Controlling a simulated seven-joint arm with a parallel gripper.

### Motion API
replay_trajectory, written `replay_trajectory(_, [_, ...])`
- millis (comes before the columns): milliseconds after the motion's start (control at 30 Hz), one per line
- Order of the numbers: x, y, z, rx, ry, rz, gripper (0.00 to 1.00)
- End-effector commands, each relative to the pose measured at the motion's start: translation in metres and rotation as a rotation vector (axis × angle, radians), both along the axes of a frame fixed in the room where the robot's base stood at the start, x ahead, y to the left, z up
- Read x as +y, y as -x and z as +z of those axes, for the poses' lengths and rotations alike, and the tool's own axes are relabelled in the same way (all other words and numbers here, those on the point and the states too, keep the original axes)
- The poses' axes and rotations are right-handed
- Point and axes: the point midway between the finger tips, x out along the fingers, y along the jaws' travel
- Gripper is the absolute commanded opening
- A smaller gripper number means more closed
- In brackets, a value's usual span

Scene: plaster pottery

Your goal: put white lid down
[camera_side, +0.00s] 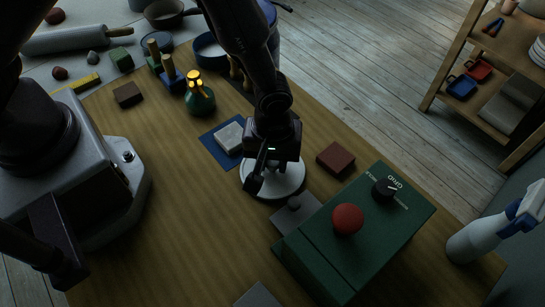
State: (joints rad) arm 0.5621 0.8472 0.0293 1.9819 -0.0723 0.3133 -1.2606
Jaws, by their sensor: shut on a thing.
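The white lid (291,187) is a round, pale disc near the middle of the wooden table. My gripper (276,172) points down over it and is shut on it, with the fingers at the lid's centre. My gripper hides the lid's middle and far part. I cannot tell whether the lid touches the table or hangs just above it.
A green box with a red button (347,219) and a black dial stands to the right. A dark red block (335,159) lies close by. A pale block (231,137) rests on a blue mat (213,152) at the left. A green bottle (200,101) stands behind. The table's left middle is clear.

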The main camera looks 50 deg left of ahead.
Motion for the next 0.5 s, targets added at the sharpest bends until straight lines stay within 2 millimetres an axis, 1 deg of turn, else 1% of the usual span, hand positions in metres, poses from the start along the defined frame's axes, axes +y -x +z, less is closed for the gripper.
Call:
replay_trajectory(367, [-0.0001, 0.0002, -0.0044, 0.000, 0.000, -0.001, 0.04])
replay_trajectory(400, [0.0000, 0.0001, -0.0051, 0.000, 0.000, -0.001, 0.31])
replay_trajectory(467, [-0.0001, 0.0001, -0.0047, -0.001, 0.001, -0.001, 0.44])
replay_trajectory(500, [-0.0001, 0.0001, -0.0047, -0.001, 0.001, -0.001, 0.54])
